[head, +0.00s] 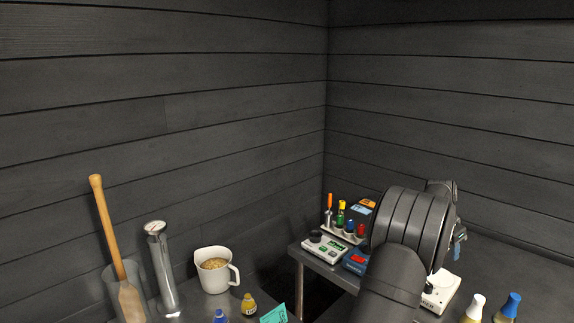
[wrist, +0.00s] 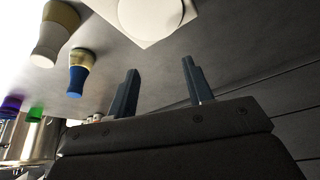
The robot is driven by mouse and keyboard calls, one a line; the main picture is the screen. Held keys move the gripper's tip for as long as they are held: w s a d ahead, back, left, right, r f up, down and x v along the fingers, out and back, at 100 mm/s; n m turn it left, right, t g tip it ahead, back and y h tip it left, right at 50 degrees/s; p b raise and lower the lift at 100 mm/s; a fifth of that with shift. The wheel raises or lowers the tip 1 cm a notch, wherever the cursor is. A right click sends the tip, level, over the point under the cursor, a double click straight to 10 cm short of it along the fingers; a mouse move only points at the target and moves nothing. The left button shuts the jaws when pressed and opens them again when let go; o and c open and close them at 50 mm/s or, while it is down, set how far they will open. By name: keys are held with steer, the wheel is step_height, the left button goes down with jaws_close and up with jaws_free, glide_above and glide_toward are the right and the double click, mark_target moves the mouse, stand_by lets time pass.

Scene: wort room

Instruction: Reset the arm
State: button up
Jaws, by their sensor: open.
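My gripper (wrist: 160,92) shows in the wrist view with its two dark blue fingers apart and nothing between them. In the head view my dark arm stands at the right over the bench and hides most of the gripper; only a bit of blue finger shows beside the arm. A white device with a round plate (wrist: 150,15) lies beyond the fingertips in the wrist view, apart from them. It shows partly behind my arm in the head view (head: 440,292).
A white-capped bottle (head: 473,308) and a blue-capped bottle (head: 508,306) stand at the lower right. Small instruments (head: 326,248) and a rack of coloured tools crowd the bench left of my arm. A measuring jug (head: 215,270), metal cylinder (head: 162,270) and wooden paddle (head: 113,235) stand at the left.

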steer(key=s+d+r, duration=0.2)
steer(key=s+r, duration=0.2)
steer(key=s, duration=0.3)
steer(key=s+d+r, duration=0.3)
steer(key=s+r, duration=0.1)
steer(key=s, duration=0.3)
steer(key=shift+s+r, duration=0.25)
steer(key=shift+s, duration=0.15)
